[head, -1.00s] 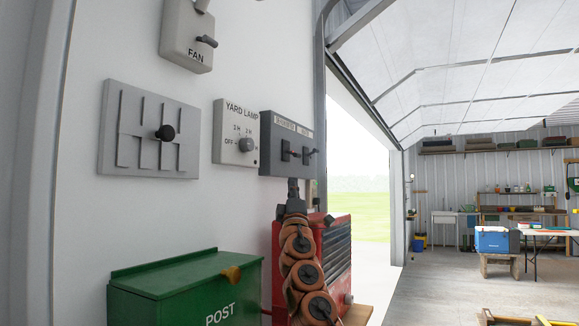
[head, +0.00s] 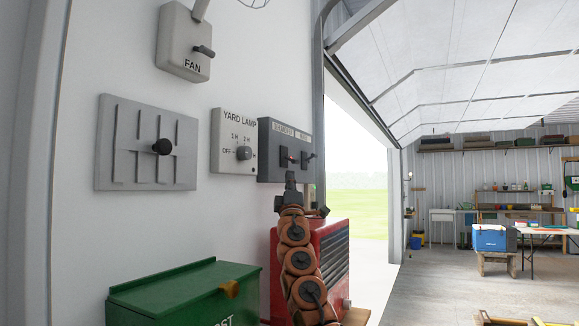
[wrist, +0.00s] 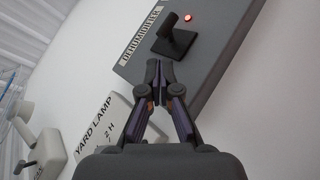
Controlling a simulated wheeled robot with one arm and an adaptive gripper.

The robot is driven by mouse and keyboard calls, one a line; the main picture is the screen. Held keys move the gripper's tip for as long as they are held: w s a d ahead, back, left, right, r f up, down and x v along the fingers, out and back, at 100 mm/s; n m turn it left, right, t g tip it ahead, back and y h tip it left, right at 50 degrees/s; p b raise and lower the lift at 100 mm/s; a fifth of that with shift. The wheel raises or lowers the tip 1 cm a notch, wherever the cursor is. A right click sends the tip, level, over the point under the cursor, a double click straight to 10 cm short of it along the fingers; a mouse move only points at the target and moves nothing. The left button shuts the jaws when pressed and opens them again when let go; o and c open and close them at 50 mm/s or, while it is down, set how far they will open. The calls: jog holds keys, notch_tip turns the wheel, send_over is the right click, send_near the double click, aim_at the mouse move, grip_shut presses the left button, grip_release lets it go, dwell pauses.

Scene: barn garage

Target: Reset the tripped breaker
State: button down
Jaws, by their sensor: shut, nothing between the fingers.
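The grey breaker panel (head: 270,166) is on the white wall, right of the yard lamp box. It carries two dark levers, a left lever (head: 285,161) and a right lever (head: 309,157). In the wrist view the panel (wrist: 210,40) shows a label reading DEHUMIDIFIER, a black lever (wrist: 177,36) and a lit red light (wrist: 188,18).
A yard lamp box (head: 232,155) with a knob, a fan switch (head: 185,45) and a slotted plate with a black knob (head: 147,150) are also on the wall. Below are a green POST box (head: 180,295) and a red tool chest (head: 335,255). The open doorway is to the right.

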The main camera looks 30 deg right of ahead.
aim_at(291, 159)
jog(key=p+x, duration=0.3)
jog(key=x, duration=0.1)
jog(key=shift+w+p, duration=0.1)
jog(key=shift+p, duration=0.2)
jog(key=shift+d, duration=0.1)
jog(key=shift+s+d+r+y+b, duration=0.2)
jog(key=shift+s+r+y+b, duration=0.15)
jog(key=shift+b, duration=0.3)
dwell(3.1)
